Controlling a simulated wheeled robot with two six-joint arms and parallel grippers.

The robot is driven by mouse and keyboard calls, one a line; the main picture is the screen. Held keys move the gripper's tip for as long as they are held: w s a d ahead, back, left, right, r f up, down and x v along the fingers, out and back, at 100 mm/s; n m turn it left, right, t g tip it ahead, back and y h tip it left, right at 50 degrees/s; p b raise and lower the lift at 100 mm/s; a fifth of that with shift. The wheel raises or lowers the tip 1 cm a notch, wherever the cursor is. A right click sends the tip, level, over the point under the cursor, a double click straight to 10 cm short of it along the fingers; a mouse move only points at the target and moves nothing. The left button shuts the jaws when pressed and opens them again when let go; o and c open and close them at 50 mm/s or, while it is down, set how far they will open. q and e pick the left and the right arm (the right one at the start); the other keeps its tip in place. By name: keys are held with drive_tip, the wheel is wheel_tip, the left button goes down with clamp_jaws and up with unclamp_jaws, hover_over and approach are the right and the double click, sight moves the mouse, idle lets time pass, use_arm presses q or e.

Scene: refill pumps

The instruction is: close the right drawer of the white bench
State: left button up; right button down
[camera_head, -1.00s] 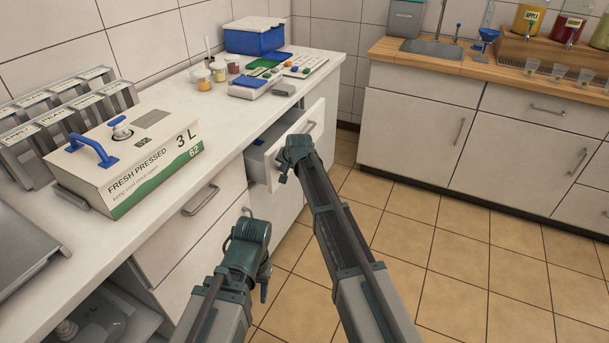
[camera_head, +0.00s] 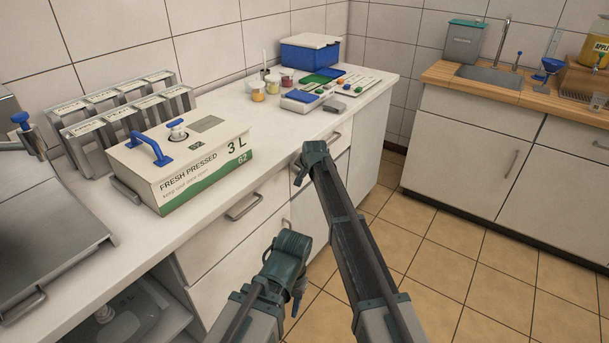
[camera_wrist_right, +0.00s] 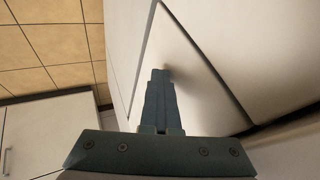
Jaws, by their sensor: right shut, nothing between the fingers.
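The white bench (camera_head: 225,300) runs along the left in the head view. Its right drawer (camera_head: 341,146) looks flush with the bench front, or nearly so; my right arm covers part of it. My right gripper (camera_wrist_right: 160,75) is shut and empty in the right wrist view. Its fingertips are at a white front panel (camera_wrist_right: 165,40), touching or very close.
On the bench stand a white and green juice box (camera_head: 180,170), a blue bin (camera_head: 310,52), small jars and trays. The left drawer (camera_head: 235,235) is shut. A wooden-topped counter (camera_head: 500,90) stands at the right. The tiled floor (camera_head: 440,250) between is clear.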

drive_tip(key=shift+w+a, duration=0.15)
drive_tip(key=shift+a, duration=0.1)
drive_tip(key=s+d+r+p, duration=0.5)
drive_tip(key=s+r+p, duration=0.3)
drive_tip(key=shift+s+d, duration=0.15)
drive_tip(key=shift+d, duration=0.15)
drive_tip(key=shift+s, duration=0.1)
drive_tip(key=s+d+r+n+g+h+p, duration=0.1)
drive_tip(key=s+d+n+g+p, duration=0.1)
drive_tip(key=s, duration=1.8)
drive_tip(key=s+d+r+n+g+h+p, duration=0.2)
drive_tip(key=s+n+g+p, duration=0.3)
drive_tip(key=s, duration=1.5)
drive_tip(key=shift+s+d+r+n+h+p, duration=0.25)
drive_tip(key=shift+n+p, duration=0.2)
drive_tip(key=shift+n, duration=0.75)
